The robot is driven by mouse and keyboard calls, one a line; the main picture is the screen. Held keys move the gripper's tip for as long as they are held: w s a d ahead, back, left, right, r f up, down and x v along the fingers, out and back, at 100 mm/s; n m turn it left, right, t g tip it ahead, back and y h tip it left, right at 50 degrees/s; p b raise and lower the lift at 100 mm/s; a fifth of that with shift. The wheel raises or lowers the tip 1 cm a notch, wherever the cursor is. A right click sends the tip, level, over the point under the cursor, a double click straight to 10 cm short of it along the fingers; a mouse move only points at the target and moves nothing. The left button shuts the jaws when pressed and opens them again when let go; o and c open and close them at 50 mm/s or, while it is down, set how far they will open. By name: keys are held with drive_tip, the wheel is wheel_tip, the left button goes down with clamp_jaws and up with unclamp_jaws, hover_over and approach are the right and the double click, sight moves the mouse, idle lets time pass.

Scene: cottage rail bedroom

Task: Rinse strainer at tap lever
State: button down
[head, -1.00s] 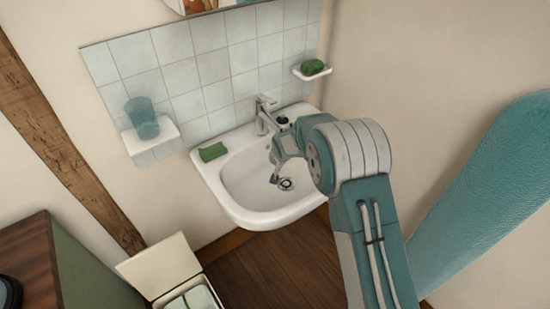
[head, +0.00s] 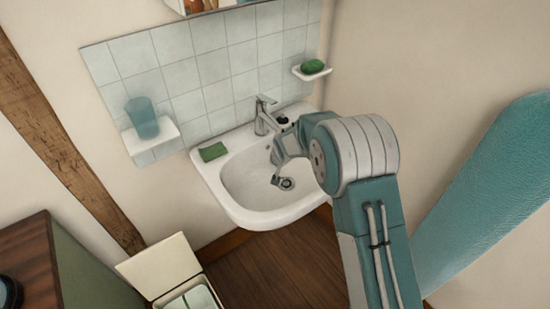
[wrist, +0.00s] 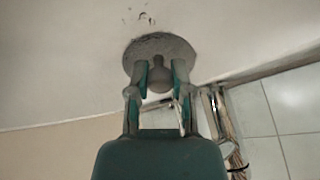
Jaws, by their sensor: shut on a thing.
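The strainer (wrist: 179,46) is a grey speckled disc with a knob, seen in the wrist view against the white basin. My gripper (wrist: 158,78) is shut on its knob. In the head view my gripper (head: 276,180) reaches down into the basin, low over its middle. A dark round piece with a pale rim (head: 288,184) shows beside the fingertips; I cannot tell there whether it is the strainer or the drain. The chrome tap (head: 261,120) stands at the back of the basin, with its lever (head: 267,99) on top, behind and left of my gripper.
The white sink (head: 248,217) hangs on the tiled wall. A green sponge (head: 212,152) lies on its left rim. A blue cup (head: 143,117) stands on a small shelf (head: 167,133) at left. Green soap (head: 313,66) sits in a wall dish at right. An open-lidded bin (head: 158,264) stands below left.

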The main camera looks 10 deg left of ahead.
drive_tip(key=s+r, duration=0.1)
drive_tip(key=s+d+r, duration=0.1)
drive_tip(key=s+r, duration=0.1)
drive_tip(key=shift+s+d, duration=0.15)
drive_tip(key=shift+d, duration=0.25)
idle(0.5)
